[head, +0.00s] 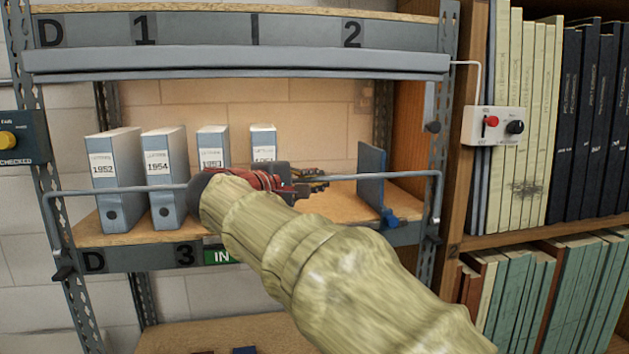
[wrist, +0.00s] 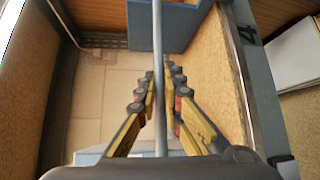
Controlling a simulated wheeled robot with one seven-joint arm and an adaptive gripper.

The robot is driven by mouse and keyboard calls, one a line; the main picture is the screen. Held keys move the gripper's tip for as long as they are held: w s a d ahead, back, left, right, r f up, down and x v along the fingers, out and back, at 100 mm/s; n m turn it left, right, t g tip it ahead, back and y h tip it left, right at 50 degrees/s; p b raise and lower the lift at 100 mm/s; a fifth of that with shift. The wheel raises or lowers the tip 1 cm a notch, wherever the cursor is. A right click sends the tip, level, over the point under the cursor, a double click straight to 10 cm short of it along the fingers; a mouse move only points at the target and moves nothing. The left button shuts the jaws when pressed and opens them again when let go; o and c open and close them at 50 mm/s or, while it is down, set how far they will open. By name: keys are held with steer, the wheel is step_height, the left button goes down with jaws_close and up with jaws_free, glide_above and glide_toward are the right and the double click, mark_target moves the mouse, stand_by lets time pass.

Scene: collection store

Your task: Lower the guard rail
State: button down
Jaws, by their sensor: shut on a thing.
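The guard rail (head: 132,189) is a thin grey bar across the front of the middle shelf, level and raised above the shelf's front edge. Its ends bend down to dark pivots on the left and right uprights. My gripper (head: 312,183) is at the middle of the rail, and my sleeved arm hides part of it. In the wrist view the rail (wrist: 158,60) runs between the two yellow and black fingers of my gripper (wrist: 160,105), which are shut on it.
Grey box files (head: 115,175) stand on the shelf (head: 330,202) behind the rail at left. A blue bookend (head: 371,175) stands at right. A switch box (head: 494,126) and bookcases with rows of volumes (head: 575,110) are at far right.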

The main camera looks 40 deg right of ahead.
steer(key=shift+s+f+b, duration=0.1)
steer(key=shift+f+b, duration=0.15)
steer(key=shift+b, duration=0.4)
